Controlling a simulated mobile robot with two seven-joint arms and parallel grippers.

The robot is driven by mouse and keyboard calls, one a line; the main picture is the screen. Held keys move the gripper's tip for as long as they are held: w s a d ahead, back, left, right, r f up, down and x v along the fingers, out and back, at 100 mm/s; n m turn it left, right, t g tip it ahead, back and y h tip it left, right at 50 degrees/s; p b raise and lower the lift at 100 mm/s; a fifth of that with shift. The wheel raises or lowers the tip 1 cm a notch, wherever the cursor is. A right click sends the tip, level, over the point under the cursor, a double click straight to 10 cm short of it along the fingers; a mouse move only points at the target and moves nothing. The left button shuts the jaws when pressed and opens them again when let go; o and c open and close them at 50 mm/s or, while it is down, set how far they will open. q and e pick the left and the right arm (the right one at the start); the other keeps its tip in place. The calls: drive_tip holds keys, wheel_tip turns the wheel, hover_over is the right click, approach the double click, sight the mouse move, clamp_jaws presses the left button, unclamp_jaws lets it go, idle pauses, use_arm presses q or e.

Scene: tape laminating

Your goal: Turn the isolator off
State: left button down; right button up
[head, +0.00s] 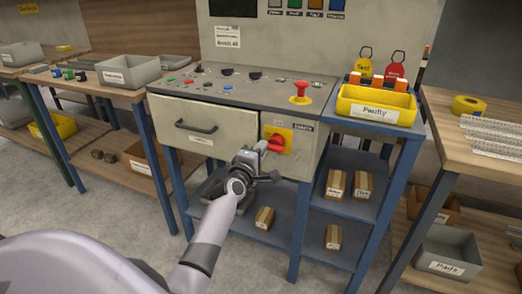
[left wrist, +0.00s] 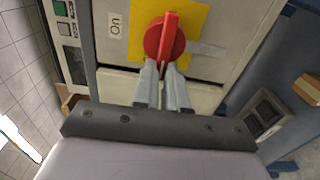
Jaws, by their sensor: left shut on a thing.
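The isolator is a red rotary handle (head: 277,143) on a yellow plate (head: 287,134) at the front right of the control cabinet. In the left wrist view the red handle (left wrist: 166,42) stands out from the yellow plate (left wrist: 192,22), its grip in line with the gripper. My right gripper is not in view.
A drawer (head: 205,140) with a dark pull is left of the isolator. A red mushroom button (head: 300,91) stands on the panel above. A yellow "Faulty" bin (head: 375,105) is to the right. Open shelves with small boxes (head: 264,217) are below.

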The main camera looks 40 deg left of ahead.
use_arm(q)
drive_tip(key=shift+f, duration=0.15)
drive_tip(key=c, duration=1.2)
unclamp_jaws()
drive_tip(key=shift+p+v, duration=0.7)
drive_tip(key=shift+v, duration=2.9)
drive_tip(key=s+d+f+m+g+h+p, duration=0.2)
drive_tip(key=s+d+m+p, duration=0.1)
drive_tip(key=s+d+m, duration=0.3)
drive_tip(key=s+d+f+m+g+h+p, duration=0.2)
drive_tip(key=s+d+f+m+p, duration=0.1)
drive_tip(key=s+d+m, duration=0.4)
drive_tip(key=s+d+f+m+g+h+p, duration=0.2)
drive_tip(key=s+d+m+p, duration=0.3)
drive_tip(key=s+m, duration=0.5)
drive_tip(key=shift+s+d+f+g+h, duration=0.15)
drive_tip(key=shift+s+d+g, duration=0.2)
drive_tip(key=shift+s, duration=0.3)
drive_tip(key=shift+s+d+f+g+h, duration=0.15)
drive_tip(key=shift+s+d, duration=0.25)
drive_tip(key=shift+s, duration=0.2)
